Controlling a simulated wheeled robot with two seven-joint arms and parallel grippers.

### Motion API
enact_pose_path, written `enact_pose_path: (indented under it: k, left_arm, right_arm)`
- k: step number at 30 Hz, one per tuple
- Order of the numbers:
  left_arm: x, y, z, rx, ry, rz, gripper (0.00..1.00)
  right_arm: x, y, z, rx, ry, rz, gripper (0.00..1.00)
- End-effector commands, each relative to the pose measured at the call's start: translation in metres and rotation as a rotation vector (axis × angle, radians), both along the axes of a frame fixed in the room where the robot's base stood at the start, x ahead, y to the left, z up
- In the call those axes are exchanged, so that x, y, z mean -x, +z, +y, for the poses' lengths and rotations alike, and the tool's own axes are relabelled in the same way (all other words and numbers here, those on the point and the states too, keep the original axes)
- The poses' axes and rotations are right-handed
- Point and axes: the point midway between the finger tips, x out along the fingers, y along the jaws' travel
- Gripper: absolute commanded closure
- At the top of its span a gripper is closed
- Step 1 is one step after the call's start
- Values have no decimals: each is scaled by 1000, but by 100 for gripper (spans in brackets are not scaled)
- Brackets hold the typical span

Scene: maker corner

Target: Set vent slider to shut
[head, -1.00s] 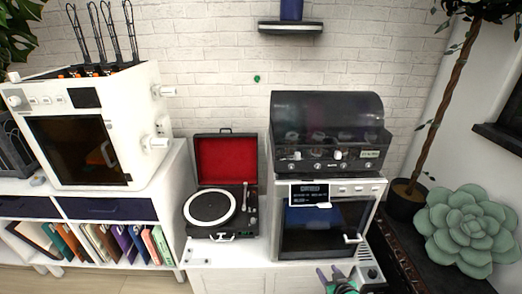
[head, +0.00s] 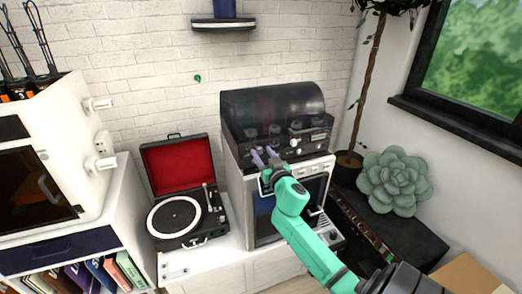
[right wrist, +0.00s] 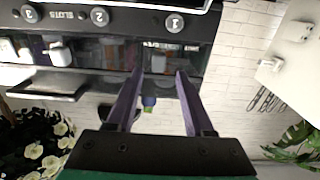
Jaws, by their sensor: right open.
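A black machine with a smoked, domed hood (head: 275,100) stands on top of a white-framed oven-like cabinet (head: 232,185). In the right wrist view its dark front panel (right wrist: 108,48) carries round numbered buttons and small pale tabs. One pale tab (right wrist: 158,63) sits beyond and between my fingertips; another tab (right wrist: 60,53) is farther left. I cannot tell which is the vent slider or its setting. My right gripper (head: 265,154) is open and empty in front of the panel's left part, hiding some of it. It also shows in the right wrist view (right wrist: 160,74). My left gripper is not in view.
An open record player (head: 175,215) with a red lid stands left of the cabinet. A white enclosed machine (head: 75,140) is at far left. A succulent (head: 395,183) and a potted trunk are at right. A shelf (head: 224,24) hangs above.

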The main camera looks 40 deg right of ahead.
Motion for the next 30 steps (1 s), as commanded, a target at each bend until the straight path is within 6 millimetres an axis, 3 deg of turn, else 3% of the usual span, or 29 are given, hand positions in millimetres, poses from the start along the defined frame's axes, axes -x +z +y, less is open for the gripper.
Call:
enact_pose_path:
  k: [3,11,15,30]
  left_arm:
    - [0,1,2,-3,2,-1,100]
    - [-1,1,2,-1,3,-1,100]
    - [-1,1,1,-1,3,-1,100]
    - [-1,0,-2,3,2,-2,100]
  right_arm:
    - [-11,1,-4,2,-1,1,48]
    - [-13,-1,-5,2,0,2,48]
    - [-13,-1,-5,1,0,1,100]
    - [-13,-1,-5,0,0,2,100]
